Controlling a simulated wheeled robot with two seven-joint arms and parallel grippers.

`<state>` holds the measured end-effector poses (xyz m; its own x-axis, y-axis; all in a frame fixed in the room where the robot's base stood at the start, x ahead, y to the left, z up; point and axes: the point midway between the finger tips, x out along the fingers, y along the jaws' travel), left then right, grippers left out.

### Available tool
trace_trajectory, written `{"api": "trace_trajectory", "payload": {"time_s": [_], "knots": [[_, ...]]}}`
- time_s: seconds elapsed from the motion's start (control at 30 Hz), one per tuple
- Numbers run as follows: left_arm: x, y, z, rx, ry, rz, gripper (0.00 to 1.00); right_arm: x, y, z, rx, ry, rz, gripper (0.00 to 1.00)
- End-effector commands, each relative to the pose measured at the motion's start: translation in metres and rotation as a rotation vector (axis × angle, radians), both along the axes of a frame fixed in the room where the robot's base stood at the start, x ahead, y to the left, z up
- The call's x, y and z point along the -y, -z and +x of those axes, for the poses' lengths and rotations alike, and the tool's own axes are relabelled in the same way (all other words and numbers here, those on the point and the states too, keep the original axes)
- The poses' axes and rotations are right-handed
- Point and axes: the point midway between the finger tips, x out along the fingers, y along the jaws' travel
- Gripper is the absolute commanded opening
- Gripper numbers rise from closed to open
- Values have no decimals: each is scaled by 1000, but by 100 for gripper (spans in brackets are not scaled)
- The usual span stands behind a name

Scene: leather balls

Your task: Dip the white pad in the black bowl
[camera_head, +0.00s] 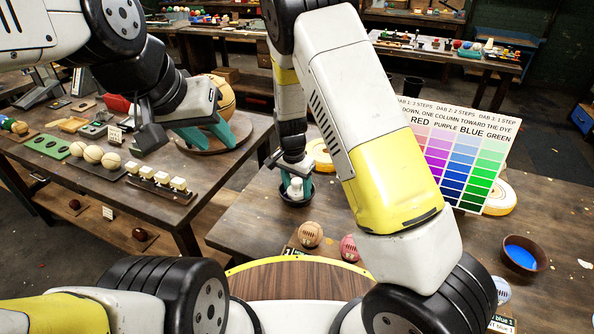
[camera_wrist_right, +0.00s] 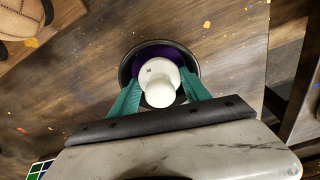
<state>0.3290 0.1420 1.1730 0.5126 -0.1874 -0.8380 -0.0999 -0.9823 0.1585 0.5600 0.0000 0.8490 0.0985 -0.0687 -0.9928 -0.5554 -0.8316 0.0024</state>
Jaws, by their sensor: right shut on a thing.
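The white pad (camera_wrist_right: 160,88), with its rounded white knob, is between the teal fingers of my right gripper (camera_wrist_right: 160,97), which is shut on it. The black bowl (camera_wrist_right: 127,68) is directly below and around the pad in the right wrist view, with purple dye (camera_wrist_right: 152,53) inside. In the head view the pad (camera_head: 295,187) is upright within the rim of the black bowl (camera_head: 284,198), below my right gripper (camera_head: 295,180). The pad's underside is hidden, so contact with the dye cannot be seen. My left gripper (camera_head: 207,135) has its fingers apart beside a tan leather ball (camera_head: 222,92) on a round stand.
A colour chart (camera_head: 462,150) stands behind my right arm. A blue-dye bowl (camera_head: 524,254) is at the right. Two small balls, tan (camera_head: 310,234) and pink (camera_head: 348,247), are in front of the black bowl. The left table (camera_head: 75,165) holds white balls (camera_head: 93,154) and several pads (camera_head: 162,178).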

Motion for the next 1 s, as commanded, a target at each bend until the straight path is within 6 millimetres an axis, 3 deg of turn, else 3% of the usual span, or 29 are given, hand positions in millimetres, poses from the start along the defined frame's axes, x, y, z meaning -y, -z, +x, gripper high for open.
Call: {"api": "trace_trajectory", "payload": {"time_s": [0.6, 1.0], "knots": [[0, 0, 0, 0, 0, 0, 36, -1, -78, 1, 3, 0, 1, 22], [0, 0, 0, 0, 0, 0, 36, 0, -88, 0, 1, 1, 0, 22]]}}
